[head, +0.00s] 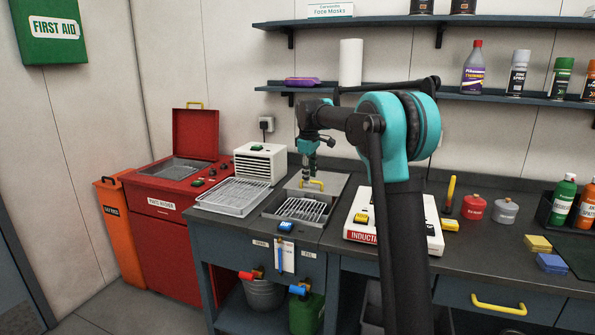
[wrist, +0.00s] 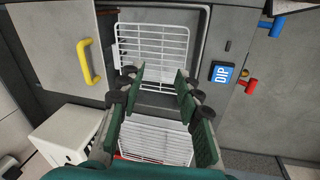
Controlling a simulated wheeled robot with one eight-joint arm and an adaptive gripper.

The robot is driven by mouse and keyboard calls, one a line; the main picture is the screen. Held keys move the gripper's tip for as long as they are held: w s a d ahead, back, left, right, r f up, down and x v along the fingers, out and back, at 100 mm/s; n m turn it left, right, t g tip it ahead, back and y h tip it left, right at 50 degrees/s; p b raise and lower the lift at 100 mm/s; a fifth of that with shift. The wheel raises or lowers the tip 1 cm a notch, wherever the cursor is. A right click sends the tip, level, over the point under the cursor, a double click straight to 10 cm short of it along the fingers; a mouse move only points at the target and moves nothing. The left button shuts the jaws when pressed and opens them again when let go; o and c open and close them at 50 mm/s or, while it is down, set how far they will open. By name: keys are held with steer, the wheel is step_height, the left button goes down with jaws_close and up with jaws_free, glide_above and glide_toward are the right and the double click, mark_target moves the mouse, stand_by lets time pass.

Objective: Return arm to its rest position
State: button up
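My arm rises from the bottom of the head view, bends at a teal joint and reaches left over the bench. My gripper (head: 308,177) points down above the dip tank (head: 275,213). In the wrist view my gripper's two green fingers (wrist: 160,77) are apart. The space between them is empty, with a white wire rack (wrist: 150,45) showing beyond. The rack also shows in the tank in the head view (head: 300,209). From the head view I cannot judge the fingertips' exact height over the tank.
A grey lid with a yellow handle (head: 313,184) is beside the tank. A wire draining tray (head: 233,196), a white vented box (head: 260,162) and a red parts washer (head: 172,205) stand left. The induction heater (head: 364,236) is right, close to my arm. Shelves (head: 390,92) hang behind.

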steer(key=s+d+f+m, duration=0.4)
steer(key=s+f, duration=0.4)
steer(key=s, duration=0.6)
steer(key=s+d+f+m+t, duration=0.1)
steer(key=s+d+f+m, duration=0.3)
steer(key=s+f, duration=0.4)
steer(key=s+d+f+m, duration=0.4)
steer(key=s+d+f, duration=0.2)
steer(key=s, duration=1.4)
steer(key=shift+s+d+f+t+y, duration=0.3)
steer(key=shift+f+t, duration=0.1)
steer(key=shift+f, duration=0.5)
